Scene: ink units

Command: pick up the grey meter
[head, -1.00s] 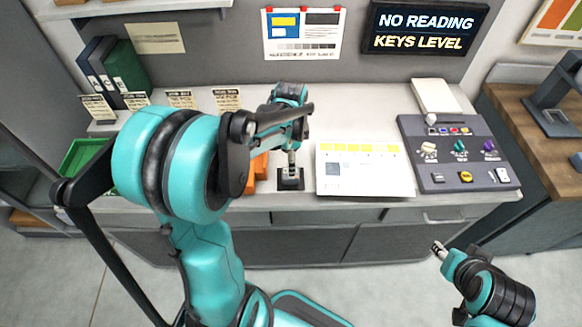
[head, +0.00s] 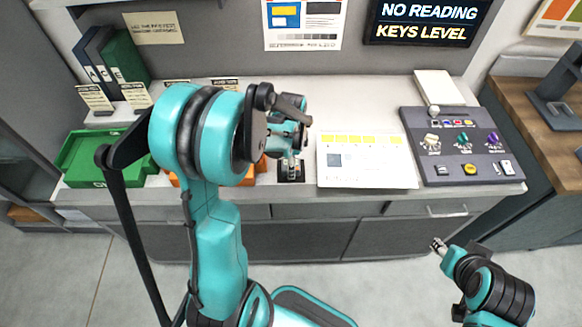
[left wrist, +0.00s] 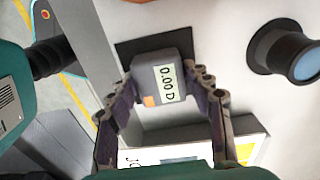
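The grey meter (left wrist: 163,82) is a small block with a pale display reading 0.00 and an orange patch, seen in the left wrist view. It is at a black square pad (left wrist: 140,45) on the counter; the pad also shows in the head view (head: 291,176). My left gripper (left wrist: 165,85) has one finger on each side of the meter, very close to its sides. Whether the fingers press on it cannot be told. In the head view my left gripper (head: 290,160) points down over the pad and mostly hides the meter. My right gripper (head: 438,244) is away in front of the counter.
A white sheet with yellow tabs (head: 368,175) lies right of the pad. Beyond it is a dark control panel (head: 464,172) with knobs. A green tray (head: 88,150) and orange bins stand left, partly behind my arm. A dark cylinder (left wrist: 285,52) is nearby in the wrist view.

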